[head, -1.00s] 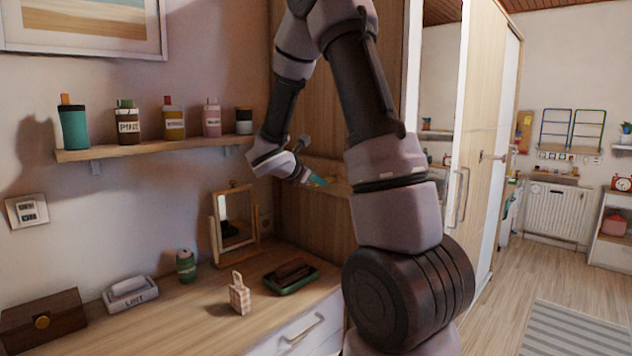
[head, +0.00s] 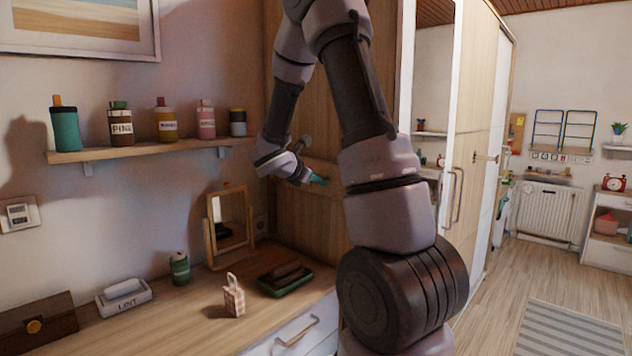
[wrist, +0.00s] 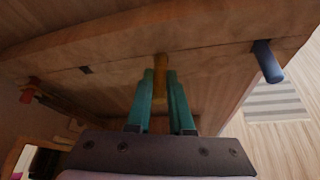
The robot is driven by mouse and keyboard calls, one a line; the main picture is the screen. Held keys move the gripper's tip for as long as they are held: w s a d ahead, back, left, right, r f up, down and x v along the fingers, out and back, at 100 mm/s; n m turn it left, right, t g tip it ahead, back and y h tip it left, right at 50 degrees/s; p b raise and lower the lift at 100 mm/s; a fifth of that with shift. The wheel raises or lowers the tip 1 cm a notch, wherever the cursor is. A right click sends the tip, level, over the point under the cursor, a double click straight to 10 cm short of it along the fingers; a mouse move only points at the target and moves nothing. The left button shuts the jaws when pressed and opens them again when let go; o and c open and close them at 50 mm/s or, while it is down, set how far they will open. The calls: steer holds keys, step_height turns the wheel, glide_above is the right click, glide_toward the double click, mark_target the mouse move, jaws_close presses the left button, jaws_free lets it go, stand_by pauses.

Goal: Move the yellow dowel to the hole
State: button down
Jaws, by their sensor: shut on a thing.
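The yellow dowel (wrist: 160,66) is between the teal fingers of my gripper (wrist: 160,88) in the wrist view. The fingers are shut on it, and its far end meets or nearly meets a wooden panel (wrist: 208,58). I cannot tell whether it touches or enters the wood. A small dark hole (wrist: 85,69) shows in the panel, left of the dowel. In the head view my gripper (head: 318,180) is at the wooden rail against the cabinet side; the dowel cannot be made out there.
A blue peg (wrist: 269,62) sticks out of the panel at right, and a red peg (wrist: 27,96) shows at far left. Below the arm, the desk (head: 190,325) holds a mirror (head: 230,222), a checkered bag (head: 234,297) and a green tray (head: 285,281). A bottle shelf (head: 150,151) is at left.

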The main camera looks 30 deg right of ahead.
steer(key=shift+w+d, duration=0.3)
steer(key=shift+d, duration=0.5)
steer(key=c, duration=0.7)
jaws_free()
steer(key=v, duration=1)
steer(key=shift+s+a+r, duration=0.15)
steer(key=shift+s+a, duration=0.05)
steer(key=shift+a, duration=0.15)
steer(key=s+r+m+g+y, duration=0.25)
steer(key=s+m+y, duration=0.25)
steer(key=s+m, duration=0.85)
steer(key=s+a+r+m+t+y, duration=0.1)
steer(key=s+a+m+y, duration=0.2)
steer(key=a, duration=0.1)
steer(key=s+a+r+m+t+y, duration=0.1)
steer(key=s+a+r+m+y, duration=0.1)
steer(key=s+a+m, duration=0.2)
steer(key=s+a+r+m+t+y, duration=0.1)
steer(key=s+a+r+m+y, duration=0.1)
steer(key=s+a+m+y, duration=0.1)
steer(key=shift+s+a+r+m+t+y, duration=0.15)
steer(key=shift+a+r+m+t+y, duration=0.15)
steer(key=shift+a, duration=0.25)
